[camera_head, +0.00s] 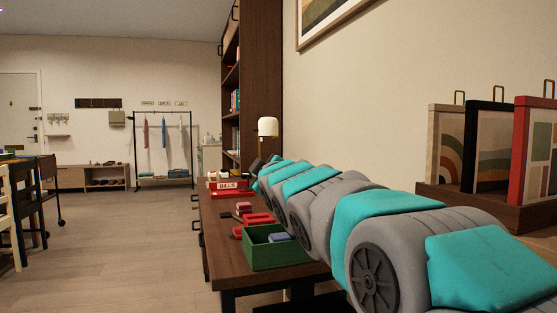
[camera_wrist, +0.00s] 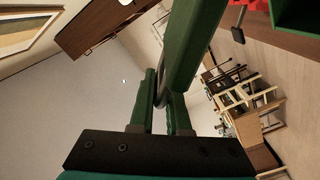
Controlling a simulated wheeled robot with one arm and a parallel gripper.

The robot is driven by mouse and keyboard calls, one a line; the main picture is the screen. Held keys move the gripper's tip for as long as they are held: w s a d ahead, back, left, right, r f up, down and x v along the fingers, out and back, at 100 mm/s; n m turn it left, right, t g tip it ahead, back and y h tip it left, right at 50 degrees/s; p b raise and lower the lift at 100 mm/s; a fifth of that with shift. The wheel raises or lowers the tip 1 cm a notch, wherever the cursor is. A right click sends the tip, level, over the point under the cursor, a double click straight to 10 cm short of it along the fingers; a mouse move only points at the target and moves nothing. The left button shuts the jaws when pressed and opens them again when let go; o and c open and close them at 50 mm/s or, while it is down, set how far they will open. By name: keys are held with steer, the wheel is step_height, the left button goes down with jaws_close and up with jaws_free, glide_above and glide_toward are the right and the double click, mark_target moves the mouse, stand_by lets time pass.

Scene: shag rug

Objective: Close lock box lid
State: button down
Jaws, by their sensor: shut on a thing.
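An open dark green box (camera_head: 268,257) stands at the near end of the brown table, with a small blue item (camera_head: 280,237) in it. In the camera_head view I see no lid on it, and my arm hides what is behind. My gripper (camera_wrist: 162,95) is hidden there too. In the camera_wrist view its jaws are shut on a dark curved piece (camera_wrist: 163,68), seemingly a handle, beside a long green bar (camera_wrist: 193,45) that may be the lid's edge. A green corner (camera_wrist: 297,14), likely the box, shows at the upper right.
Red items (camera_head: 258,218) lie on the table (camera_head: 224,243) just beyond the box. A red tray marked BILLS (camera_head: 228,189) and a white lamp (camera_head: 267,128) stand farther back. A dark rack with framed pictures (camera_head: 485,208) is at the right. The floor (camera_head: 120,250) on the left is open.

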steer(key=a+f+n+b, duration=0.1)
steer(key=a+f+n, duration=0.1)
steer(key=f, duration=0.2)
steer(key=s+a+f+n+b, duration=0.1)
steer(key=a+f+n, duration=0.1)
steer(key=f+n, duration=0.1)
steer(key=s+a+f+n+b, duration=0.1)
steer(key=a+f+n+b, duration=0.1)
steer(key=f, duration=0.4)
steer(key=shift+s+a+f+n, duration=0.1)
steer(key=shift+a+n, duration=0.15)
steer(key=shift+n, duration=0.35)
steer(key=shift+a+f+n+b, duration=0.15)
steer(key=shift+f+n+b, duration=0.45)
steer(key=shift+f, duration=0.6)
steer(key=c, duration=0.9)
jaws_free()
steer(key=shift+s, duration=0.1)
